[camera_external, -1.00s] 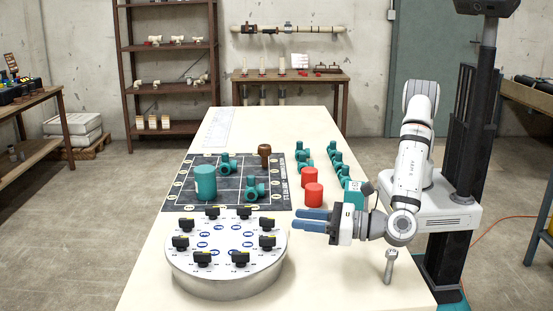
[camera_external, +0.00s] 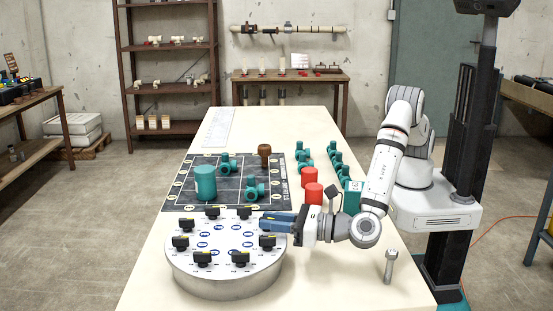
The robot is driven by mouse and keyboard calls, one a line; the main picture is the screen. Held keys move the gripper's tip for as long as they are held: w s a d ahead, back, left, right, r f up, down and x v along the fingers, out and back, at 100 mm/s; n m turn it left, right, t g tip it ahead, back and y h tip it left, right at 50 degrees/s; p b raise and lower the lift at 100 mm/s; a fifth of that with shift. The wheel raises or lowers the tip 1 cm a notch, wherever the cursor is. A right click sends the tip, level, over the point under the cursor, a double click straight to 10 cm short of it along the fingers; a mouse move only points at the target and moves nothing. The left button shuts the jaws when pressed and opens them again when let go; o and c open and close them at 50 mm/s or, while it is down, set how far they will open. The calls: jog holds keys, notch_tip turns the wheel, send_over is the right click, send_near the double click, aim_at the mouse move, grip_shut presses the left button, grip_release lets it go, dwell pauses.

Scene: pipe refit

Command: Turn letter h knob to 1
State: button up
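A round silver dial plate (camera_external: 226,282) stands on the front of the table with a ring of black knobs on top. Blue labels sit inside the ring; their letters and the numbers are too small to read, so I cannot tell which knob is letter h. My gripper (camera_external: 272,222) reaches in level from the right, its blue fingertips at the right rear knob (camera_external: 267,224). The fingers partly hide this knob. I cannot tell whether they touch it or have closed on it. Another black knob (camera_external: 267,242) lies just in front of the fingers.
Behind the plate lies a dark grid mat (camera_external: 185,207) with a teal cylinder (camera_external: 205,184), teal fittings and a brown piece (camera_external: 264,151). Red cylinders (camera_external: 313,193) stand close behind my gripper. A grey bolt-like post (camera_external: 389,266) stands at the front right.

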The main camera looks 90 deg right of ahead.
grip_shut()
jog(key=shift+w+a+m+g+h, duration=0.1)
jog(key=shift+m+g+h, duration=0.35)
jog(key=shift+m+h, duration=0.5)
jog(key=shift+a+m+g+h, duration=0.1)
jog(key=shift+m+g+h, duration=0.4)
jog(key=shift+h, duration=0.75)
jog(key=shift+o, duration=1.3)
grip_release()
notch_tip(320, 180, up, 10)
jog(key=shift+p, duration=0.45)
